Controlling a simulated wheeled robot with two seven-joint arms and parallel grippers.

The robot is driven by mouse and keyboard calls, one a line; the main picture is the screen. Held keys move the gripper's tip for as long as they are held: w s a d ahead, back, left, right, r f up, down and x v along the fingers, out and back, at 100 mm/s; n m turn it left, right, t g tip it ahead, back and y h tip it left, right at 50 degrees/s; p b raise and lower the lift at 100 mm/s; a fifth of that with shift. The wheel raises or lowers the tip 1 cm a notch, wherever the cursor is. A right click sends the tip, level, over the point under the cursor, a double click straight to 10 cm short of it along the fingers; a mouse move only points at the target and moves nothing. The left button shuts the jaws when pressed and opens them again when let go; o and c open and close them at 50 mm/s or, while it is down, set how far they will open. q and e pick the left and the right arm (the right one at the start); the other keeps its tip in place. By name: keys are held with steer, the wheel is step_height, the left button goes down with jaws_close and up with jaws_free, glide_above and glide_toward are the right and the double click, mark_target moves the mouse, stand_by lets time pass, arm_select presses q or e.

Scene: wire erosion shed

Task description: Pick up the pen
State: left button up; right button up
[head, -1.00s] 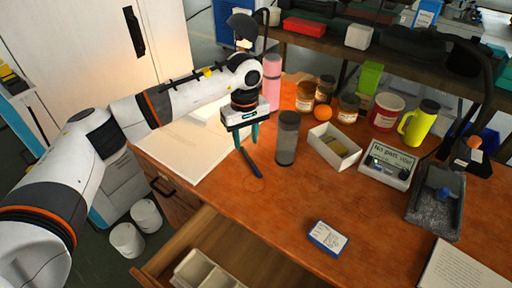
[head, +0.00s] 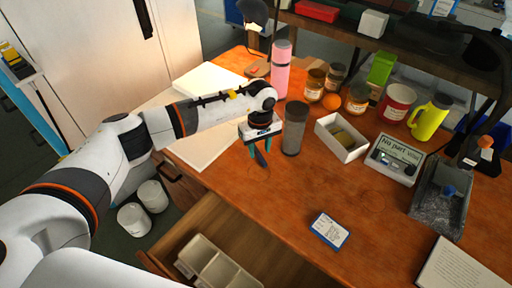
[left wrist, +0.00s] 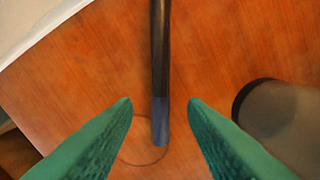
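The pen (head: 261,158) is a thin dark stick with a blue-grey end, lying on the orange-brown wooden desk (head: 295,188). My left gripper (head: 260,150) has teal fingers pointing down over it and hides part of it in the head view. In the left wrist view, the pen (left wrist: 160,65) runs from the top edge down to between the two spread fingertips (left wrist: 160,102). There is a gap on each side, so the gripper is open and empty. The wrist view does not settle how high the fingertips are above the desk. My right gripper is out of view.
A dark grey cylinder (head: 294,128) stands close right of the gripper, also in the wrist view (left wrist: 285,120). A pink bottle (head: 281,70) stands behind. A white box (head: 341,138) is to the right. An open drawer (head: 205,240) juts out in front.

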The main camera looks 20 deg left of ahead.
arm_select(q)
steer(key=shift+f, duration=0.9)
steer(key=shift+c, duration=0.3)
jaws_close()
